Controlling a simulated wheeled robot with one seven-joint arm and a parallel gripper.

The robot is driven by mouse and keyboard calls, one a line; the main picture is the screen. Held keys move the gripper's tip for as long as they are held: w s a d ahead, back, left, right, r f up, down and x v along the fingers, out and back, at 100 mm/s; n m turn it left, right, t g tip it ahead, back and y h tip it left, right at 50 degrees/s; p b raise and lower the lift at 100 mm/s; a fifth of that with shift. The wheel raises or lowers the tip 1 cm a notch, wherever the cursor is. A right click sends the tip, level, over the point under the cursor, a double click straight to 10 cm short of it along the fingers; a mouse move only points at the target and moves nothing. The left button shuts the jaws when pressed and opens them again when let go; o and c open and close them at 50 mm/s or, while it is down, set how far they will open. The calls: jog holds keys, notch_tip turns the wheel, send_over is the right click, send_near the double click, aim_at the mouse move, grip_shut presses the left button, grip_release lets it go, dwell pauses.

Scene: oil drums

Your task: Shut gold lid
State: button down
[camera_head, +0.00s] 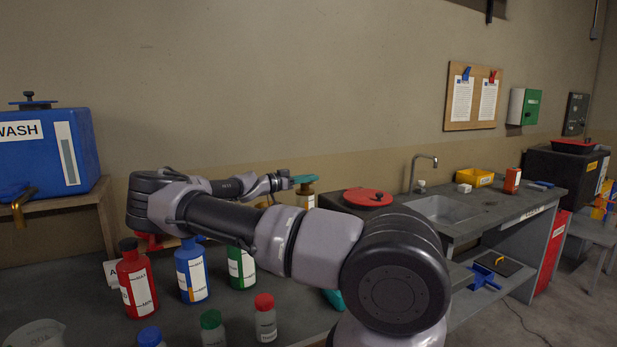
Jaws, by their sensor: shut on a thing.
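My gripper (284,181) is at the far end of my arm, beyond the bottles, and looks shut on a flat teal piece (304,179). The fingers are small here, so the grip itself is hard to make out. Just below the teal piece is a gold-brown lid or cap (306,188) on a container with a white label (309,201). I cannot tell whether the teal piece touches it, or whether this lid is open or shut. Another bit of gold (262,205) shows behind my arm. My arm hides much of this area.
Red (137,283), blue (191,272) and green (241,268) bottles stand on the dark bench under my arm, with small capped bottles in front. A black drum with a red lid (368,197) stands right of the gripper, before the sink (445,208). A blue wash tank (45,155) is left.

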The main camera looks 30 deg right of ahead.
jog(key=shift+f+m, duration=0.2)
jog(key=shift+m, duration=0.2)
jog(key=c, duration=0.8)
grip_release()
jog(key=shift+a, duration=0.1)
jog(key=a, duration=1)
jog(key=shift+s+a, duration=0.25)
jog(key=shift+a, duration=0.1)
